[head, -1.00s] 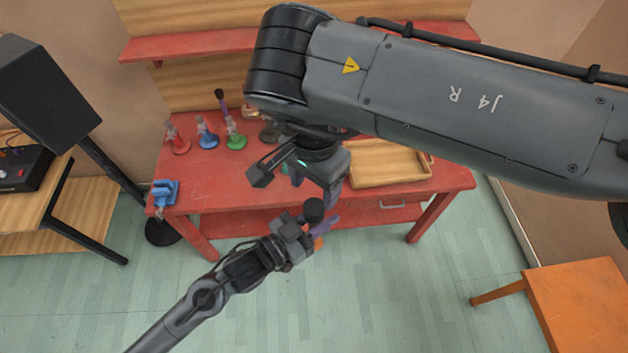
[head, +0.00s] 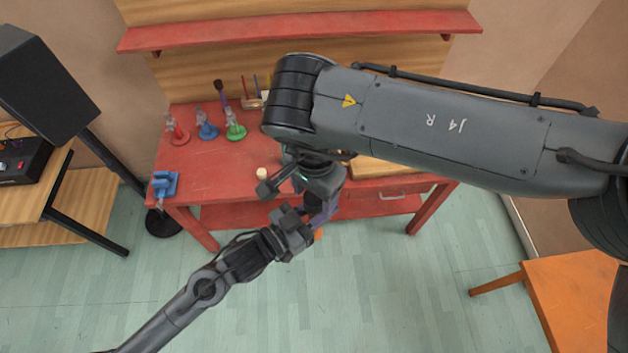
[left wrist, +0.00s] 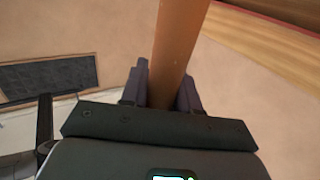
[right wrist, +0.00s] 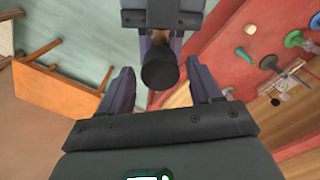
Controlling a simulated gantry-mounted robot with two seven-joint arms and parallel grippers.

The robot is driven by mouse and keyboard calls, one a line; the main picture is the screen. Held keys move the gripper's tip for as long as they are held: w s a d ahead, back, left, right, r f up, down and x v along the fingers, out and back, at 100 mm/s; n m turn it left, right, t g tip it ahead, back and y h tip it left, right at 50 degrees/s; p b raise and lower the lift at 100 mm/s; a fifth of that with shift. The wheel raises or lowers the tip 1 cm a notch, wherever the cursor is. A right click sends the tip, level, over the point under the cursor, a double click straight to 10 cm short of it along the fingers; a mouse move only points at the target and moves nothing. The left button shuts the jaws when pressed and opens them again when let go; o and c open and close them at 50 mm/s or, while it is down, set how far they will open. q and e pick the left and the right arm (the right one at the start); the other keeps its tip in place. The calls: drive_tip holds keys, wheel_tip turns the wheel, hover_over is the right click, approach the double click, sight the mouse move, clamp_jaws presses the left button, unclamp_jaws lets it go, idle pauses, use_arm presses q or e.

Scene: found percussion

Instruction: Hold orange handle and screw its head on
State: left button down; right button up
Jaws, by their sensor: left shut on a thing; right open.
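The orange handle (left wrist: 178,50) stands between the fingers of my left gripper (left wrist: 164,80), which is shut on it. A bit of orange also shows below the grippers in the head view (head: 319,234). A black cylindrical head (right wrist: 160,70) shows at the near end of the handle in the right wrist view. How far it is screwed on cannot be told. My right gripper (head: 318,206) is open above my left gripper. In the right wrist view its fingers stand on either side of the head, apart from it. In the head view my right arm hides the head.
The red workbench (head: 235,165) lies behind. It carries red (head: 178,134), blue (head: 207,130) and green (head: 235,130) based pieces, a cream cylinder (head: 262,174) and a blue vise (head: 165,184). An orange table (head: 580,300) stands at right. The floor in front is clear.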

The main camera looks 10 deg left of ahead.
drive_tip(key=shift+f, duration=0.75)
